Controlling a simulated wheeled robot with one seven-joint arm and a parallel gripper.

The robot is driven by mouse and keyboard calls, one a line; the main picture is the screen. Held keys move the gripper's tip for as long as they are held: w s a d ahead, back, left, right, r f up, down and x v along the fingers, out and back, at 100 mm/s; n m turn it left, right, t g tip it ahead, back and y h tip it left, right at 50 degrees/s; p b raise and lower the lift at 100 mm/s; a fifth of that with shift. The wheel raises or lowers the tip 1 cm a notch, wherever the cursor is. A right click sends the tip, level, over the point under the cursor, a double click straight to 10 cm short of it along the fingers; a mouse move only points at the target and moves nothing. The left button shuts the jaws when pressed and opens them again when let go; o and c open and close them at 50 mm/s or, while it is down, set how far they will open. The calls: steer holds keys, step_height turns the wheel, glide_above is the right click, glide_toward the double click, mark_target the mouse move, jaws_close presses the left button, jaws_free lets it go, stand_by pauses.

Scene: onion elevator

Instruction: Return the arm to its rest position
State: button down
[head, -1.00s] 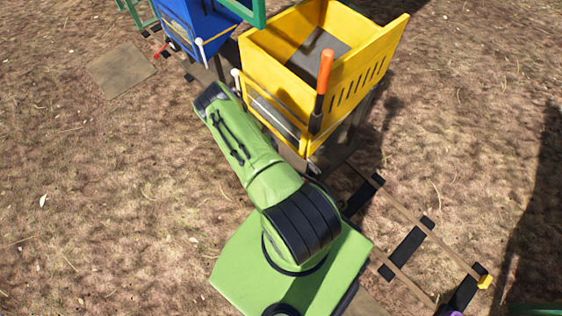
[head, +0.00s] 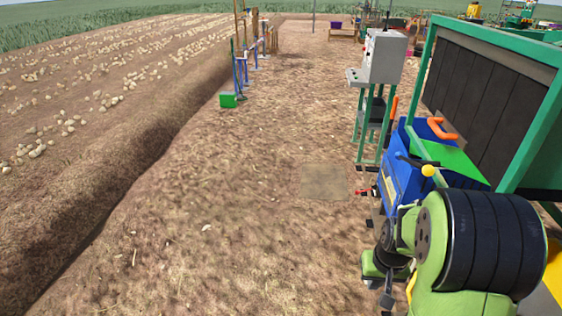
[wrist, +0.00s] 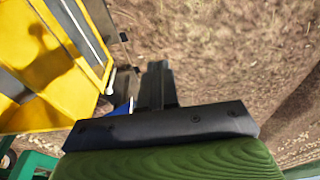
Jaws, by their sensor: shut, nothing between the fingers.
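My green arm is folded at the lower right of the head view. My gripper (wrist: 157,82) shows as dark fingers, shut and empty, in the middle of the wrist view. In the head view the dark parts at the wrist end of my arm show near the blue machine, but the fingertips are hard to make out there. In the wrist view the gripper is apart from the yellow bin (wrist: 70,88) on its left, with bare soil beyond.
The blue bin (head: 410,185) and green-framed dark conveyor (head: 480,95) stand close by on the right. A grey control box (head: 383,57) on a green stand is behind them. A flat plate (head: 324,182) lies on the soil. Open ground is in the middle; onion rows are left.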

steer(key=s+a+r+n+t+p, duration=0.1)
steer(key=s+a+r, duration=0.25)
steer(key=r, duration=0.45)
steer(key=s+a+r+t+p, duration=0.1)
steer(key=s+a+r, duration=0.1)
steer(key=s+r, duration=0.35)
steer(key=s+a+r+t+p, duration=0.1)
steer(key=s+a+r, duration=0.2)
steer(key=s+r, duration=0.4)
steer(key=shift+s+r+n+t, duration=0.3)
steer(key=shift+s+n, duration=0.1)
steer(key=shift+s, duration=0.75)
